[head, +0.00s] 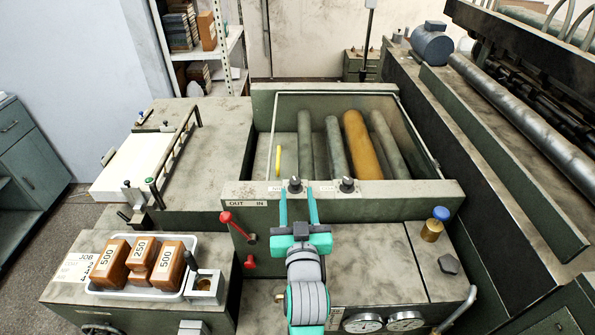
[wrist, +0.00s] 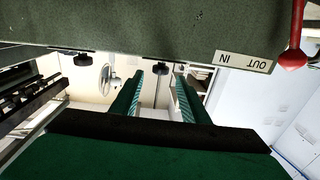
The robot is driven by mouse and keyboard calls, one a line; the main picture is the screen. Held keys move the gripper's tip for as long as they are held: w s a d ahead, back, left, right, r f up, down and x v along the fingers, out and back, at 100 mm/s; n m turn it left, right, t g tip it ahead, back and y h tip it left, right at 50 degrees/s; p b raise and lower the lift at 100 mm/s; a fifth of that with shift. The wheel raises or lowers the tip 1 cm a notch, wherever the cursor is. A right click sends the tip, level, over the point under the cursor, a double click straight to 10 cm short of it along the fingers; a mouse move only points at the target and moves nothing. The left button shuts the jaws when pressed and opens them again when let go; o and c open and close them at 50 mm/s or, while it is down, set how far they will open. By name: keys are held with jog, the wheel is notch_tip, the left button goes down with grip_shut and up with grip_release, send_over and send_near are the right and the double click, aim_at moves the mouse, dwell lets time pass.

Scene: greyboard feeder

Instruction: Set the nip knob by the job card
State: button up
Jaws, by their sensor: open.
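Two dark knobs, a left knob (head: 295,185) and a right knob (head: 347,185), sit on the green front rail of the roller box. Their small labels are too small to read, so I cannot tell which is the nip knob. My gripper (head: 298,203) is open, its teal fingers pointing at the left knob. In the wrist view, the same knob (wrist: 163,67) shows between the open fingers (wrist: 158,85), beyond their tips; contact cannot be confirmed. The job card (head: 77,267) lies at the left, partly covered by a tray; only "JOB" and part of a number show.
The white tray (head: 135,293) holds several brown numbered blocks. A red-knobbed lever (head: 238,228) stands left of my gripper, below the OUT/IN label (head: 247,203). A brass fitting with a blue cap (head: 433,225) is at right.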

aim_at(296, 177)
jog(key=w, duration=1)
jog(key=shift+w+a, duration=0.15)
jog(key=shift+a, duration=0.2)
jog(key=shift+c, duration=0.5)
grip_shut()
jog(key=shift+d, duration=0.1)
